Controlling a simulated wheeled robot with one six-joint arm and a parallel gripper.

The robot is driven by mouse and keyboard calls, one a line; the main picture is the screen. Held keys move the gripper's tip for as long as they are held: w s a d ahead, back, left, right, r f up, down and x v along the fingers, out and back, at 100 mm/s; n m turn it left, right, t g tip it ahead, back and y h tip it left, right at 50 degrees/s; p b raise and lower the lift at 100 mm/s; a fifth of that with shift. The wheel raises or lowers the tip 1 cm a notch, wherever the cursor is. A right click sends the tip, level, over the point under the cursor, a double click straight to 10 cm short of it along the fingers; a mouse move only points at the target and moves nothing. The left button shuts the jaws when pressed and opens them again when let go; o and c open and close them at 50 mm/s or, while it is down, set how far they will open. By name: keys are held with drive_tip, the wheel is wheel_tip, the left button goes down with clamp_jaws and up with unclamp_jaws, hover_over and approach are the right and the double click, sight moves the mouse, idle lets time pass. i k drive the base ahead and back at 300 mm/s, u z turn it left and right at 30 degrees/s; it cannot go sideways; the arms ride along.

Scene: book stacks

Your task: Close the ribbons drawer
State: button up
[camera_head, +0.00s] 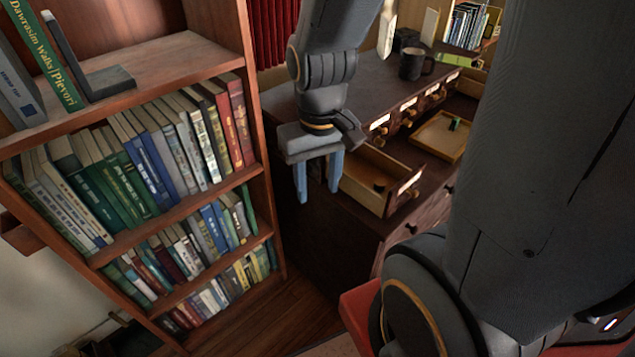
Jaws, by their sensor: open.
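A dark wooden cabinet (325,225) with labelled drawers stands in the middle. One small drawer (362,181) is pulled out at its left end, with a small dark item (379,187) inside and a white label on its front. Its label is too small to read, so I cannot tell whether it is the ribbons drawer. My gripper (318,196) points down, open and empty, just left of this drawer in the picture. I cannot tell whether it touches the drawer. A second open drawer or tray (441,136) with a small green item lies further right.
A tall bookshelf (262,130) full of books stands close on the left of my gripper. A dark mug (415,64) and other objects stand on the cabinet top. A red-edged surface (358,312) is below at the front.

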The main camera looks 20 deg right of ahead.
sight(361, 165)
drive_tip(key=z, duration=0.55)
drive_tip(key=k, duration=1.3)
drive_tip(key=u, duration=0.05)
drive_tip(key=i, duration=0.85)
drive_tip(key=z, duration=0.15)
